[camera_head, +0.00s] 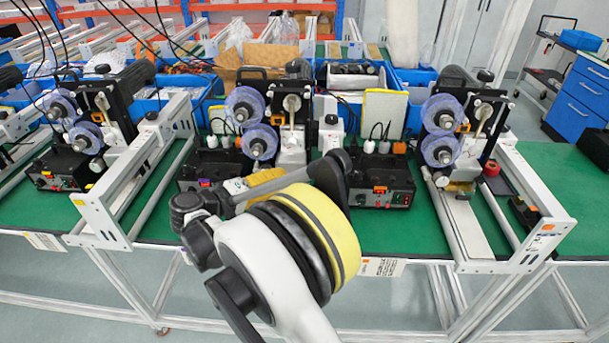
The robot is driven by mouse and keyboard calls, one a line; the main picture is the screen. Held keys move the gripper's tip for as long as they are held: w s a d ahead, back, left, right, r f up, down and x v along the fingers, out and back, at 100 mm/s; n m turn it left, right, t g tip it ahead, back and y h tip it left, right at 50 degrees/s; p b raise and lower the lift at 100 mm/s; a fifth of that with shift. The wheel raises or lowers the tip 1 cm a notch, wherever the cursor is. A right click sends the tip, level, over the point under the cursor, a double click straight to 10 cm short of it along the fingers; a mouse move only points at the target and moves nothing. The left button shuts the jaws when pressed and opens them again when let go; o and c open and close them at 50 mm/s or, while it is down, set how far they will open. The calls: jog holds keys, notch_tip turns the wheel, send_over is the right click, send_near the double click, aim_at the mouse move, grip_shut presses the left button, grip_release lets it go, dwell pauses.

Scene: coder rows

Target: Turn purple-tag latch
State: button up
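A small purple patch (204,183) shows on the front of the black control box (212,163) on the green bench, left of centre. I cannot make out a latch's shape or position there, and my arm hides the box's right part. The coder machine (268,112) behind it has two translucent purple-blue reels and a pale upright lever (291,104). My gripper (188,212) appears at the left end of my arm, in front of the box's lower edge in the picture. Its fingers are dark and foreshortened, so I cannot tell whether they are open or touch anything.
Similar coder machines stand at left (92,115) and right (458,130). Another control box (370,182) with orange tags sits right of my arm. White metal rails (130,190) cross the bench. Blue bins line the back. Some green bench surface (425,225) is bare at the right.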

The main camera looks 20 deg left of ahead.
aim_at(301, 175)
jog(key=b+x, duration=0.2)
jog(key=x, duration=0.7)
jog(key=shift+w, duration=0.3)
grip_shut()
